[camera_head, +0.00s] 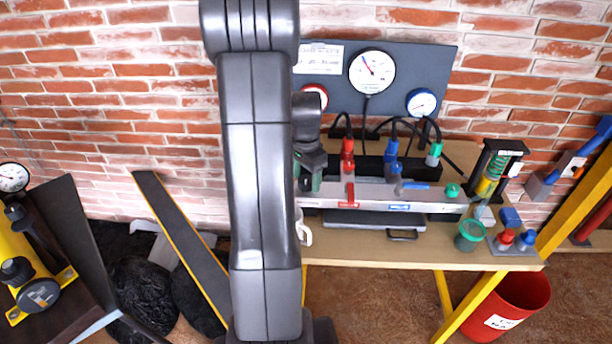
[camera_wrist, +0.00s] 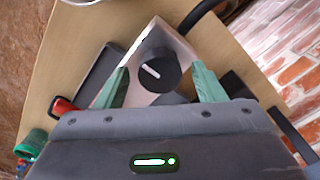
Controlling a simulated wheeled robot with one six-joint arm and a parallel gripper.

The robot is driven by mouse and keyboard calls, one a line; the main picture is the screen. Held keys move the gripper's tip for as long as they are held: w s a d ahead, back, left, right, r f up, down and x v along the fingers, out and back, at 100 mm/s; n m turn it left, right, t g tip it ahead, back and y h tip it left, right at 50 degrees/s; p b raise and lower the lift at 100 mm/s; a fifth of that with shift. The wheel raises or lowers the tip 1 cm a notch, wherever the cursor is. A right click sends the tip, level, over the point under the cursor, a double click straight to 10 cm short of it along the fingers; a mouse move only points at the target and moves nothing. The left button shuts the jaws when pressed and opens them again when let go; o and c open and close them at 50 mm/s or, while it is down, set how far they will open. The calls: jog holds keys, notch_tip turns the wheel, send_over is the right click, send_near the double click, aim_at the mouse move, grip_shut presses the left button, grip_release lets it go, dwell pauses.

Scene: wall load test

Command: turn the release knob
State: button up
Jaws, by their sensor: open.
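A round black knob (camera_wrist: 160,82) with a white pointer line shows in the wrist view, on the end of a pale metal block (camera_wrist: 150,36). The pointer line slants, upper left to lower right. My gripper (camera_wrist: 160,68) is open, its green fingers on either side of the knob with a small gap visible on each side. I cannot tell how deep the fingers reach over it. In the head view my gripper (camera_head: 308,182) is at the left end of the silver manifold bar (camera_head: 385,194), and my arm hides the black knob.
The bar carries a red lever (camera_head: 350,195), a blue lever (camera_head: 412,185) and a green knob (camera_head: 453,190). A white mug (camera_head: 303,232) stands close below my gripper. Gauges, including a white one (camera_head: 372,71), are on the panel behind.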

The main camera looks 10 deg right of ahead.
jog(key=shift+c, duration=0.4)
jog(key=c, duration=0.9)
jog(key=shift+n, duration=0.3)
jog(key=n, duration=0.3)
jog(key=shift+n, duration=0.3)
jog(key=n, duration=0.4)
jog(key=shift+n, duration=0.3)
jog(key=n, duration=0.4)
jog(key=shift+n, duration=2.5)
jog(key=shift+r, duration=0.1)
